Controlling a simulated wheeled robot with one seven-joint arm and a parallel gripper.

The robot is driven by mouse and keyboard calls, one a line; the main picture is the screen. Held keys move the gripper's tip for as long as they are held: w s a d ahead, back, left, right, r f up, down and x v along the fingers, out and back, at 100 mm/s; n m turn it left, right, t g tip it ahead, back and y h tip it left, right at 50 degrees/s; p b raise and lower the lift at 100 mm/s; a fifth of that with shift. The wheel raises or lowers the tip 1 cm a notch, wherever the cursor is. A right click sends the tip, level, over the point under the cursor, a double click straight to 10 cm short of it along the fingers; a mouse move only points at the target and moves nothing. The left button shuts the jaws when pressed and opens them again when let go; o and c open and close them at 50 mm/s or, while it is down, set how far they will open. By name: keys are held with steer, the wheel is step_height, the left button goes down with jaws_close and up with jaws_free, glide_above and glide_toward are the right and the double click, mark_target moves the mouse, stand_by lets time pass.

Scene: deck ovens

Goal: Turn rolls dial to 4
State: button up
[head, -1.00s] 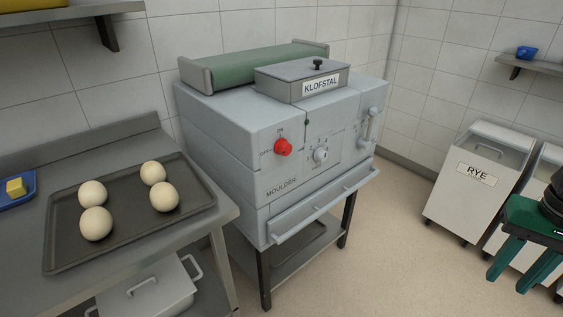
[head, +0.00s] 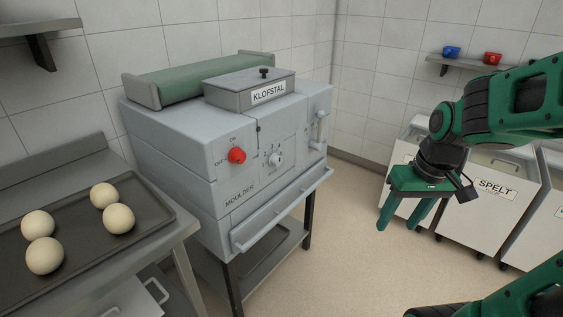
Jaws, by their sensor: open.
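The grey moulder (head: 225,170) stands on a dark-legged stand in the head view, left of centre. A red on/off knob (head: 237,156) is to the left of the dial. My gripper (head: 400,229) is open and empty, fingers pointing down, well to the right of the moulder and apart from it.
A bench with a dark tray (head: 155,222) of dough balls (head: 119,218) is at the left. A lever (head: 321,128) is at the moulder's right end, and a front bar (head: 285,208) sticks out below. Bins, one labelled SPELT (head: 497,190), stand behind my gripper. Floor between is clear.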

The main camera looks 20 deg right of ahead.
steer(key=w+a+f+n+t+y, duration=0.2)
steer(key=w+a+n, duration=0.2)
steer(key=w, duration=0.6)
steer(key=w+a+f+n+t+y, duration=0.1)
steer(key=w+a+n+t+y, duration=0.15)
steer(key=w, duration=0.75)
steer(key=n+t+y, duration=0.3)
steer(key=t, duration=0.2)
glide_toward(280, 159)
steer(key=shift+g, duration=0.25)
steer(key=x, duration=0.9)
steer(key=shift+w+a, duration=0.15)
steer(key=c, duration=0.9)
steer(key=shift+d, duration=0.3)
steer(key=shift+a, duration=0.1)
